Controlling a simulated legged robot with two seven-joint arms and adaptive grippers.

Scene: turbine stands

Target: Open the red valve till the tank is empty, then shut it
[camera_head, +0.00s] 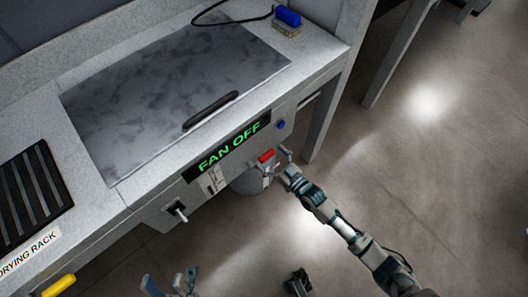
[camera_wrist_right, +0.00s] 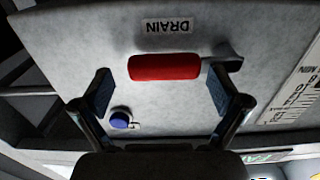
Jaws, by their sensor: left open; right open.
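The red valve handle (camera_head: 266,156) is on the front panel, to the lower right of the FAN OFF display. In the right wrist view the red handle (camera_wrist_right: 164,67) lies level under an upside-down DRAIN label (camera_wrist_right: 167,26). My right gripper (camera_head: 279,164) is open at the valve. In its wrist view the two fingers (camera_wrist_right: 162,92) stand apart, to either side of the handle, and nothing is gripped. My left gripper (camera_head: 170,284) is open and empty at the bottom edge of the head view. The tank's inside and liquid level are not visible.
A blue button (camera_head: 281,125) sits above the valve. A lid with a black handle (camera_head: 211,110) covers the bench top. A switch lever (camera_head: 178,212) sticks out at the panel's left. A grey cylinder (camera_head: 246,183) is below the panel. Open floor (camera_head: 420,180) is at right.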

